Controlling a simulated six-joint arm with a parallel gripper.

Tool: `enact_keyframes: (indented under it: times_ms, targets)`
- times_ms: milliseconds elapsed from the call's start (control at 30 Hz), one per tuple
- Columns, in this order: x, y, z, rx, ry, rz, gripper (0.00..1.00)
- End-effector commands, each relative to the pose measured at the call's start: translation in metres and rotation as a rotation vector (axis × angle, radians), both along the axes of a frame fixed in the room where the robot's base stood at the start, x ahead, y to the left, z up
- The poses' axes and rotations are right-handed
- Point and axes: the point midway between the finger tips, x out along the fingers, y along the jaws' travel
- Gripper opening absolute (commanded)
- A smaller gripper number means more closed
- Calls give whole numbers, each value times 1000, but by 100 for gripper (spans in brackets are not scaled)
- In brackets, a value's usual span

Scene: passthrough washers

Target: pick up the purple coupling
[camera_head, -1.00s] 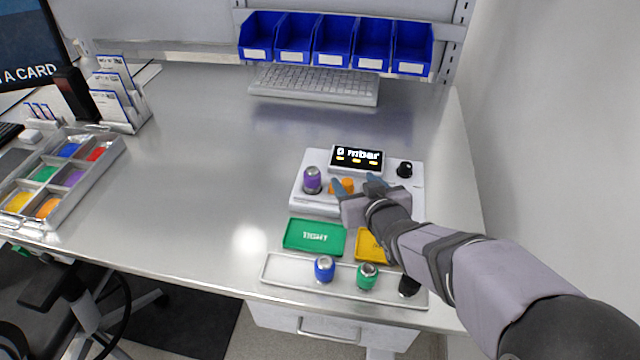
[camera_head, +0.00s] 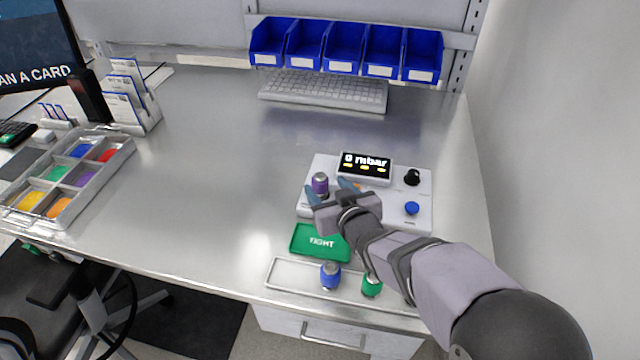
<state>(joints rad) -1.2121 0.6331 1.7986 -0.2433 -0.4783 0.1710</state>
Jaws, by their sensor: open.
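The purple coupling (camera_head: 320,185) stands upright on the left side of the white tester unit (camera_head: 424,190). It has a purple body and a silver-grey top. My gripper (camera_head: 328,190) is open, its bluish fingertips close to the coupling, one at its lower left and one at its right. From this view I cannot tell whether either finger touches it. An orange part on the unit is mostly hidden behind my gripper.
The unit has a display (camera_head: 365,167), a black knob (camera_head: 412,177) and a blue button (camera_head: 411,208). In front lie a green TIGHT plate (camera_head: 319,241) and a tray (camera_head: 293,272) with a blue coupling (camera_head: 330,275) and a green coupling (camera_head: 371,285). A sorting box (camera_head: 118,150) stands at left.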

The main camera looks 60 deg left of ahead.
Motion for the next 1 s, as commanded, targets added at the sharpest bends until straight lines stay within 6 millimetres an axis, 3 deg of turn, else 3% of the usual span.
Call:
enact_keyframes:
  times_ms: [500, 867, 1000]
  targets:
    - [7, 41, -15, -2, 0, 0, 54]
    - [9, 46, -18, -1, 0, 0, 54]
    - [9, 46, -18, -1, 0, 0, 26]
